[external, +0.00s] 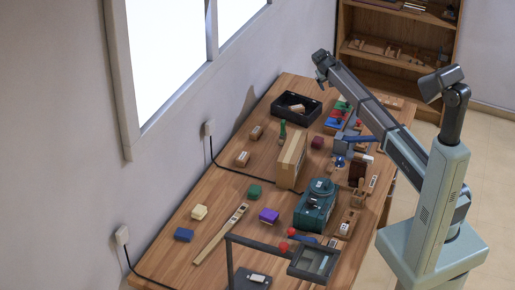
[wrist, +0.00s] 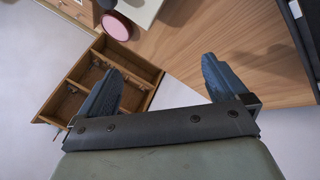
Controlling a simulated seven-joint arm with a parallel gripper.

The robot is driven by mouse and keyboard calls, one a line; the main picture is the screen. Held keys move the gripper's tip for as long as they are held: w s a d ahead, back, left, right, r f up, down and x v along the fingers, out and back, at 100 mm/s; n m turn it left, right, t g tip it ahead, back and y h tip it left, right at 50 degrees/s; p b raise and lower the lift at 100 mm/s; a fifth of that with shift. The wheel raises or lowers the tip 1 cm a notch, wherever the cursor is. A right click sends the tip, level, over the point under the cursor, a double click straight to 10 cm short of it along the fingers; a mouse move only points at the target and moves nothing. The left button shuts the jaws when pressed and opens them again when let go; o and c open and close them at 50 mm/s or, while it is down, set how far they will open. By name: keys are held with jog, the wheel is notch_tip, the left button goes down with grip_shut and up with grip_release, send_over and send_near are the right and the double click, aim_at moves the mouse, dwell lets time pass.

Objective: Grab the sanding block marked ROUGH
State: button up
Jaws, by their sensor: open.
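No ROUGH marking is legible, so I cannot tell which is the sanding block. My gripper (external: 320,70) is raised above the far part of the table in the external view. In the wrist view my gripper (wrist: 160,78) is open, with nothing between its two dark fingers.
A cardboard box (external: 291,160) and a green machine (external: 316,206) stand mid-table. A black tray (external: 296,108) sits at the far end. A framed stand (external: 314,262) rises at the near end.

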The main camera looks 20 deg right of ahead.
jog(key=s+a+r+n+y, duration=0.2)
jog(key=a, duration=1.5)
jog(key=n+g+y, duration=0.4)
jog(key=n, duration=0.4)
send_near(243, 155)
notch_tip(243, 155, down, 5)
jog(key=shift+s+r, duration=0.1)
jog(key=shift+s, duration=0.05)
jog(key=shift+s+a+f, duration=0.1)
jog(key=shift+f, duration=1.2)
jog(key=shift+a+f, duration=0.1)
jog(key=shift+f, duration=1.25)
jog(key=shift+c, duration=0.5)
jog(key=c, duration=0.9)
